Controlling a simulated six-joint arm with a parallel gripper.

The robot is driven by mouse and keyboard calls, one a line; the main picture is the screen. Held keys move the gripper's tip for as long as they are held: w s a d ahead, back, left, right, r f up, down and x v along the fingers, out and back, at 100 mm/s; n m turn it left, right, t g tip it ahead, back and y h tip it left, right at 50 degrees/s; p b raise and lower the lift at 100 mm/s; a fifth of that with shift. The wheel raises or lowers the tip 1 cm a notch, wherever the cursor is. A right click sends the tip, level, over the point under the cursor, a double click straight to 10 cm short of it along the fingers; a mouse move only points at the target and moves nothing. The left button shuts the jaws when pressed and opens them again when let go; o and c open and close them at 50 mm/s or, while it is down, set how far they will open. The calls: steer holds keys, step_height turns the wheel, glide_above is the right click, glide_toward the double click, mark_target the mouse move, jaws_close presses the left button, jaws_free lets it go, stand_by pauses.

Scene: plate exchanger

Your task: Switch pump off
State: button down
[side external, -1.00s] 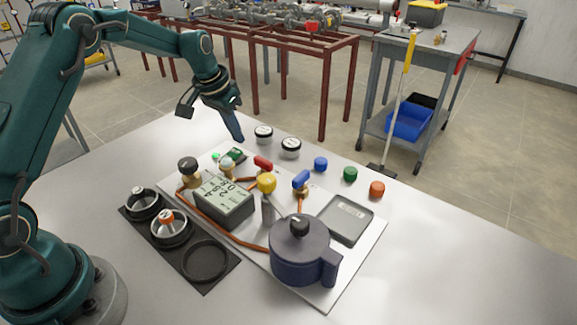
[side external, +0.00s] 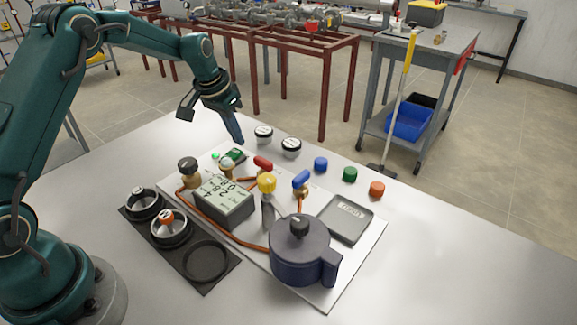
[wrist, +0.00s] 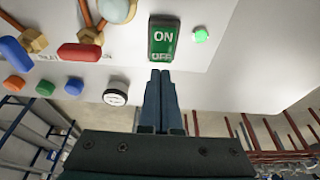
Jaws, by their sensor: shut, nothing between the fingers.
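The pump switch (wrist: 162,38) is a green rocker marked ON and OFF. In the wrist view its OFF end is nearest my fingertips. It also shows in the side external view (side external: 236,154), on the white panel near its back edge. A small green lamp (wrist: 200,35) beside it looks lit, and it also shows in the side external view (side external: 215,156). My gripper (wrist: 161,72) is shut and empty, its fingertips close to the OFF end. In the side external view my gripper (side external: 239,141) points down just behind the switch. I cannot tell whether they touch.
A red-handled valve (side external: 263,164) and a glass-topped fitting (side external: 227,163) stand near the switch. Two round white-topped dials (side external: 291,146) stand just right of my gripper. A display box (side external: 223,202) and a dark lidded pot (side external: 300,252) stand further forward. The table's right side is clear.

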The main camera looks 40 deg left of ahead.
mark_target(238, 149)
steer(key=shift+f, duration=0.7)
stand_by(0.3)
steer(key=shift+r, duration=3.55)
